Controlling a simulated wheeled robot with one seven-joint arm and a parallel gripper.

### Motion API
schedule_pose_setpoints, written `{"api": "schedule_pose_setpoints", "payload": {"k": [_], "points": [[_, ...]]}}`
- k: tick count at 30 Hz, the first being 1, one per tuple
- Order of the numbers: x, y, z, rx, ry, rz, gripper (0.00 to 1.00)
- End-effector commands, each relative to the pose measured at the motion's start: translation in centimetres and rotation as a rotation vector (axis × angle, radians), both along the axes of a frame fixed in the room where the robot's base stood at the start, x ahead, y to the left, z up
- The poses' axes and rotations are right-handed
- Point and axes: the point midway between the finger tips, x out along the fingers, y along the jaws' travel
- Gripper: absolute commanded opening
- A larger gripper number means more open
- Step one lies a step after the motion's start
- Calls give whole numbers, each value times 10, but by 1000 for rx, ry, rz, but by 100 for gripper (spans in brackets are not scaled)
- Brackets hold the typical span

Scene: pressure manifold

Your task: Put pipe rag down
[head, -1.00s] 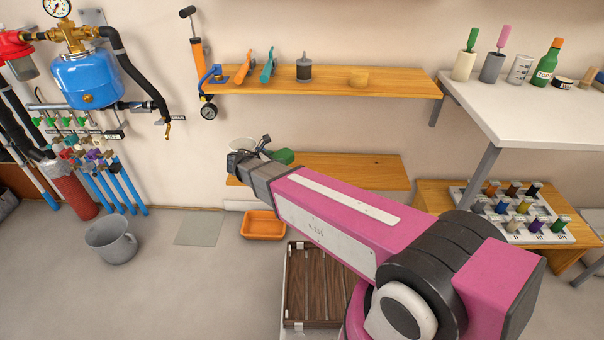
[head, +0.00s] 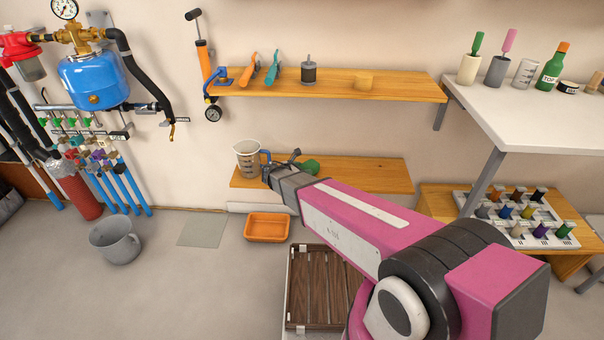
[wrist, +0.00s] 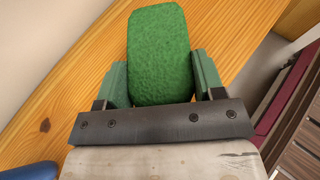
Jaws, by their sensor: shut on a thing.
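The pipe rag, a green rounded fuzzy block (wrist: 160,55), is between the two green fingers of my gripper (wrist: 163,78) in the wrist view. My gripper is shut on it. Behind the rag lies the wood of the low shelf (wrist: 60,100). In the head view a bit of green, which looks like the rag (head: 310,167), shows just behind my wrist, over the low wooden shelf (head: 375,178). I cannot tell whether the rag touches the shelf.
A measuring jug (head: 247,158) stands at the left end of the low shelf, close beside my wrist. The shelf's right part is clear. An orange tray (head: 267,228) and a slatted brown crate (head: 318,290) are below. An upper shelf (head: 400,88) holds tools.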

Motion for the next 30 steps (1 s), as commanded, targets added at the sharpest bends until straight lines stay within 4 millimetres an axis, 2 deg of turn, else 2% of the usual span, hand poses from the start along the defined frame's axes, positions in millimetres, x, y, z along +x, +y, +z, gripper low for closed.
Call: {"api": "schedule_pose_setpoints", "payload": {"k": [3, 15, 16, 18, 30], "points": [[1, 1, -14, -1, 0, 0, 39], [0, 0, -18, 0, 0, 0, 39], [0, 0, -18, 0, 0, 0, 72], [0, 0, -17, 0, 0, 0, 88], [-3, 4, -12, 0, 0, 1, 88]]}}
